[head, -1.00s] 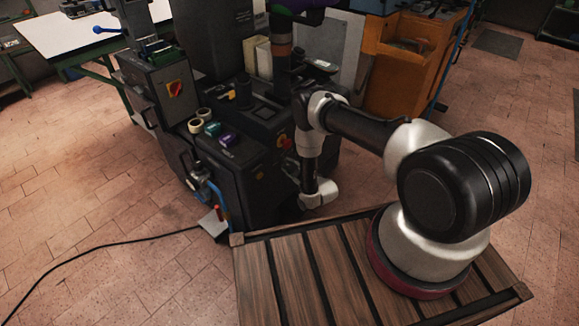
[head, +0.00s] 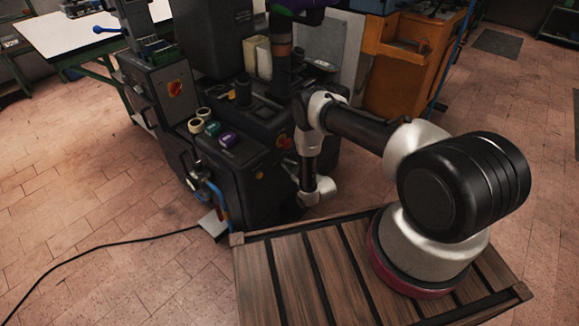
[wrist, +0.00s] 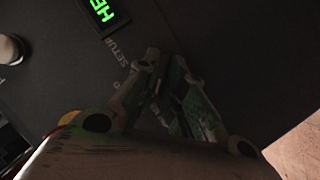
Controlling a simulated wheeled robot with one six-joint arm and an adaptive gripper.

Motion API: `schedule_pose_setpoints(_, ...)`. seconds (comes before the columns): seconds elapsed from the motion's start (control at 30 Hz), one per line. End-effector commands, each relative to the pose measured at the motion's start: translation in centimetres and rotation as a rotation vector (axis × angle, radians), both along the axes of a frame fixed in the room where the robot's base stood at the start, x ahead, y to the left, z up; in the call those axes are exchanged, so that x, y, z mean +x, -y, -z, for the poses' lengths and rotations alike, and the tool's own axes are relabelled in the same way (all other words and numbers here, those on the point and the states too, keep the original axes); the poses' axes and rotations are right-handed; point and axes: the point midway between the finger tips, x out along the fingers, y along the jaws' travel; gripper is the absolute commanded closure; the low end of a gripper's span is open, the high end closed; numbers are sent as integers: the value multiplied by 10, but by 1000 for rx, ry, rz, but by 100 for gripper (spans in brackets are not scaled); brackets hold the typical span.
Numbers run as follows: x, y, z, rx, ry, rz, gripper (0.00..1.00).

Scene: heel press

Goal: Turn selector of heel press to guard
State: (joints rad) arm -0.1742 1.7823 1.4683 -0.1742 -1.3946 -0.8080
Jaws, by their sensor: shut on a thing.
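The heel press (head: 240,178) is the dark machine left of my arm in the head view. In the wrist view, its dark panel (wrist: 230,55) fills most of the picture. My gripper (wrist: 168,70) points at this panel, with its fingertips close together beside the printed word SETUP (wrist: 122,66). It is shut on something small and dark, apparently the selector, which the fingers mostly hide. I cannot read the selector's position, and no guard label is readable. My gripper cannot be made out in the head view.
A green lit display (wrist: 102,10) and a pale round button (wrist: 10,48) are near the fingers. An orange cabinet (head: 400,80) stands behind. A black cable (head: 120,243) crosses the floor.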

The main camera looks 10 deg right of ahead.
Motion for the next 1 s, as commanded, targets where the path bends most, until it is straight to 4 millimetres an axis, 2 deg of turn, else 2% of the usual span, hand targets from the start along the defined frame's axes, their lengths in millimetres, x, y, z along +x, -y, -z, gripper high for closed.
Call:
schedule_pose_setpoints(0.7,2,4,-2,424,-310,0,100)
schedule_pose_setpoints(1.0,3,5,-2,556,-404,0,100)
